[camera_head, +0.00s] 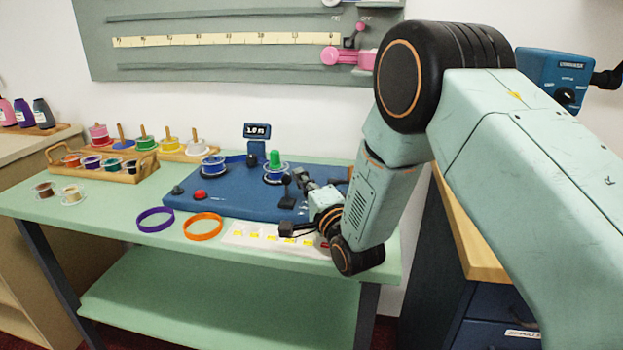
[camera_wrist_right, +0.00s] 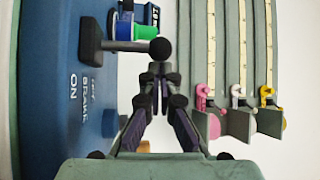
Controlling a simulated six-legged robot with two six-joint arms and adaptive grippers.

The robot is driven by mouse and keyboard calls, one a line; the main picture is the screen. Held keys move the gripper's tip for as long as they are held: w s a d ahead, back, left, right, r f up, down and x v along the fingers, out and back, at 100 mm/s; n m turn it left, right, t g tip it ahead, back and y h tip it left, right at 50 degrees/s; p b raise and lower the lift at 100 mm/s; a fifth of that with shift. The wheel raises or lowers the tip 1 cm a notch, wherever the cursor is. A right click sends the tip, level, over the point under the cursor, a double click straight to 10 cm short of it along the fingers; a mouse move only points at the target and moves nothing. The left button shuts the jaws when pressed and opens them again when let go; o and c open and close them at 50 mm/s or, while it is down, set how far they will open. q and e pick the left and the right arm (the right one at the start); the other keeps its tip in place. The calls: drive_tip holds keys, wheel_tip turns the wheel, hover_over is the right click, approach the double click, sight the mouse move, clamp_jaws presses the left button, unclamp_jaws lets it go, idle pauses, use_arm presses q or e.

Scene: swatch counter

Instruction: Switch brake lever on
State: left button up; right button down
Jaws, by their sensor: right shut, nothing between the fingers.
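The brake lever (camera_head: 287,191) stands on the blue panel (camera_head: 235,195), a dark stick with a round black knob. In the right wrist view the lever (camera_wrist_right: 130,46) reaches from its dark base to the knob, just beyond my fingertips. The words BRAKE and ON are printed on the panel beside it. My right gripper (camera_head: 303,181) is shut and empty, close beside the lever; in the right wrist view its fingertips (camera_wrist_right: 159,72) meet just short of the knob. I cannot tell whether they touch it. My left gripper is not in view.
A green spool (camera_head: 275,159) stands behind the lever, and a red button (camera_head: 199,196) is at the panel's left. Purple (camera_head: 155,220) and orange (camera_head: 203,227) rings and a white strip (camera_head: 255,238) lie in front. A spool tray (camera_head: 103,171) is at left.

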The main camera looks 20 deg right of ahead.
drive_tip(key=shift+s+a, duration=0.1)
drive_tip(key=shift+a, duration=0.1)
drive_tip(key=shift+f, duration=0.1)
drive_tip(key=shift+d, duration=0.1)
drive_tip(key=shift+s+n+t+b, duration=0.15)
drive_tip(key=shift+n+t+b, duration=0.15)
drive_tip(key=shift+b, duration=0.1)
